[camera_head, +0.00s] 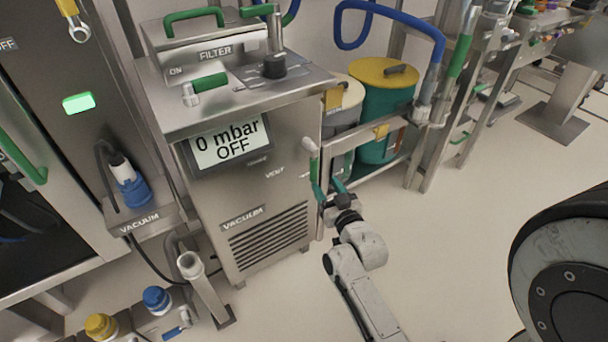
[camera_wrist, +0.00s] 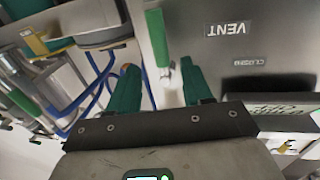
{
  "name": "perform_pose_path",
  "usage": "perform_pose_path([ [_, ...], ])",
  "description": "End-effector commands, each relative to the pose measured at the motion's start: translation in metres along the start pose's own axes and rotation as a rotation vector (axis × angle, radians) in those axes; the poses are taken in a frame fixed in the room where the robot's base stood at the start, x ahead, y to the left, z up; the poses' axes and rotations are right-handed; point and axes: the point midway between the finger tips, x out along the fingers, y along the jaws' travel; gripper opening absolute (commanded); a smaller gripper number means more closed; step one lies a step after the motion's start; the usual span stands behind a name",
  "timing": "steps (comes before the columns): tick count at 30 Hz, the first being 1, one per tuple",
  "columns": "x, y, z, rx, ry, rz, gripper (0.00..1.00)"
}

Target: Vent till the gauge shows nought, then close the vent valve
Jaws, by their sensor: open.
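The gauge display (camera_head: 228,143) on the front of the steel vacuum unit reads "0 mbar OFF". The vent valve handle, pale with a green grip (camera_head: 315,168), sticks out at the unit's right front edge, near the VENT label. My gripper (camera_head: 328,186), with green fingers, is open just below the handle. The VENT label (camera_wrist: 228,29) appears upside down; a smaller label (camera_wrist: 249,62) seems to read CLOSED.
A teal bin with a yellow lid (camera_head: 383,72) and a grey bin (camera_head: 343,105) stand behind a steel frame to the right of the unit. A blue hose (camera_head: 400,17) loops above them. Open floor (camera_head: 450,250) lies to the right of my arm.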

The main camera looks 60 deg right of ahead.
Motion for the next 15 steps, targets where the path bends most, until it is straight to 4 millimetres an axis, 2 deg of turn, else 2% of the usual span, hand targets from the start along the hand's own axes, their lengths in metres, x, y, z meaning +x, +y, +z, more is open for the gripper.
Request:
perform_pose_path([
  [9,0.059,0.001,-0.002,0.001,-0.001,0.001,0.5],
  [15,0.084,0.0,-0.003,0.001,-0.003,-0.002,0.5],
])
